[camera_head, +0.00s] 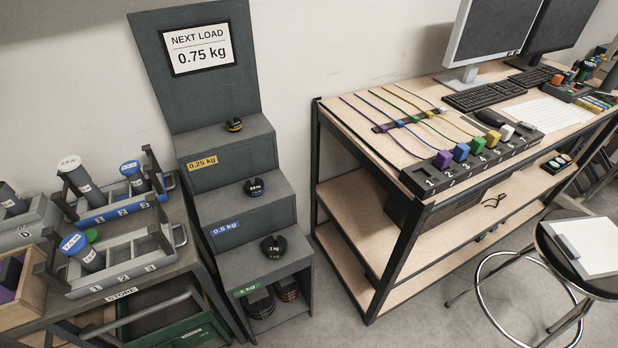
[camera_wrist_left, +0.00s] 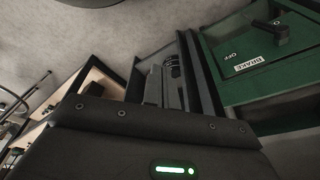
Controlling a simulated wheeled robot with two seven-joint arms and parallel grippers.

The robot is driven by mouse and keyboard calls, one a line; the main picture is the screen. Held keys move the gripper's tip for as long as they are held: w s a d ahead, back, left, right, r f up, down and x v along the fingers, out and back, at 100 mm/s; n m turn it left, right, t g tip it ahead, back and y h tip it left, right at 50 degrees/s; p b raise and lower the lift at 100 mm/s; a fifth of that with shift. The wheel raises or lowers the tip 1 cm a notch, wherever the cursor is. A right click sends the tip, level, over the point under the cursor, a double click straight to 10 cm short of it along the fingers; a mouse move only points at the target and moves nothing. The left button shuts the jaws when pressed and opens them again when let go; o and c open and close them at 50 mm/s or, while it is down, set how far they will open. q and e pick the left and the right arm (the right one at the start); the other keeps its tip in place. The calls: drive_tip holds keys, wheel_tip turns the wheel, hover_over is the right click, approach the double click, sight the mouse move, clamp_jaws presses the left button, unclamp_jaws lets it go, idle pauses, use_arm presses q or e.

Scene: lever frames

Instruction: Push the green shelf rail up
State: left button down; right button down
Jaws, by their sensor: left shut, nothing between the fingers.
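A green frame (camera_head: 180,333) with a small white label stands at the lower left in the head view, below the store bench. A grey bar (camera_head: 160,308) slants across its top; I cannot tell whether this is the shelf rail. In the left wrist view a green panel (camera_wrist_left: 265,82) fills the upper right, with a black handle (camera_wrist_left: 270,30) and a label reading BRAKE and OFF. My left gripper (camera_wrist_left: 155,82) shows only in the wrist view, shut and empty, left of the green panel. My right gripper is not in view.
The store bench (camera_head: 118,292) holds grey and blue racks with cylinders. Grey steps (camera_head: 235,155) with black weights stand beside it. A wooden workbench (camera_head: 365,150) with coloured blocks is at right, a stool (camera_head: 560,262) before it.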

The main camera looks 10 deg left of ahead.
use_arm(q)
drive_tip(key=s+a+f+g, duration=0.1)
drive_tip(key=s+a+f, duration=0.2)
drive_tip(key=s+f, duration=1.4)
drive_tip(key=shift+s+f+g, duration=0.3)
drive_tip(key=shift+f, duration=0.55)
